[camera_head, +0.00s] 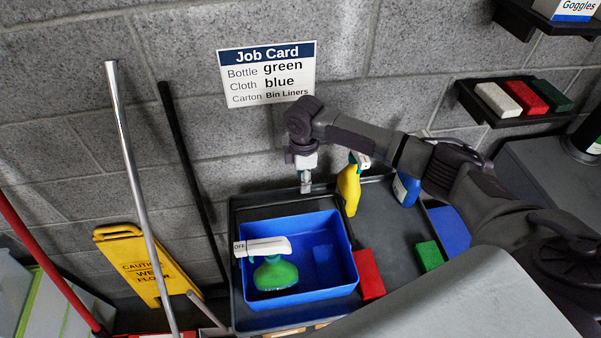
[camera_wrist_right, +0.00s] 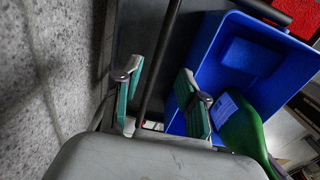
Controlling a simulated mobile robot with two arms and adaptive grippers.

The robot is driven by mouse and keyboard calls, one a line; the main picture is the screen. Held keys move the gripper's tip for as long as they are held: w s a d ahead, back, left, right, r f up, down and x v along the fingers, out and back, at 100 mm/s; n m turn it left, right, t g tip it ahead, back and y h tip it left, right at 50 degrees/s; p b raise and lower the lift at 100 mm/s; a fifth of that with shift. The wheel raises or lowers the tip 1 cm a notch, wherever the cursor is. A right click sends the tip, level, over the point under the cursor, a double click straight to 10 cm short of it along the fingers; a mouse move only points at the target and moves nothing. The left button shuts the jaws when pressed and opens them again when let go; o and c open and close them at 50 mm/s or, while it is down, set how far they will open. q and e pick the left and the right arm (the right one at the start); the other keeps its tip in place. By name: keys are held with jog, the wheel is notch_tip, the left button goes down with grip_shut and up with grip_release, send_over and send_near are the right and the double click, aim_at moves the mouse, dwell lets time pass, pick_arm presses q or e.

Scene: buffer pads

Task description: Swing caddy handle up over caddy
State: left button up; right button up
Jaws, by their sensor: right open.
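The blue caddy (camera_head: 335,225) sits in a dark tray on the cart, with a green spray bottle (camera_head: 275,274) and a blue block (camera_head: 323,254) inside. In the wrist view the caddy (camera_wrist_right: 210,50) is right of the fingers. A thin dark bar (camera_wrist_right: 160,65) runs between the fingers, along the caddy's back side; it looks like the lowered handle, but I cannot be sure. My right gripper (camera_head: 305,187) points down behind the caddy's back edge, near the wall. Its teal-padded fingers (camera_wrist_right: 163,98) are apart and hold nothing. My left gripper is not in view.
A yellow bottle (camera_head: 349,190) stands right of my right gripper. Red (camera_head: 369,274) and green (camera_head: 429,256) blocks lie right of the caddy. The block wall (camera_head: 200,140) is close behind. Poles and a yellow caution sign (camera_head: 137,262) stand left.

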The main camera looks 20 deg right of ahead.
aim_at(303, 198)
jog(key=f+b, duration=0.2)
jog(key=f, duration=0.1)
jog(key=shift+s+b, duration=0.2)
jog(key=shift+b, duration=0.15)
notch_tip(303, 198, down, 4)
jog(key=b, duration=0.2)
jog(key=shift+w+r+b, duration=0.15)
jog(key=shift+b, duration=0.25)
jog(key=shift+f+b, duration=0.35)
jog(key=shift+f, duration=0.95)
jog(key=c, duration=0.7)
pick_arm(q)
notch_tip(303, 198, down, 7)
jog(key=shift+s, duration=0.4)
pick_arm(e)
jog(key=shift+o, duration=0.2)
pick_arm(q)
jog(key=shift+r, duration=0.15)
pick_arm(e)
jog(key=shift+r, duration=0.1)
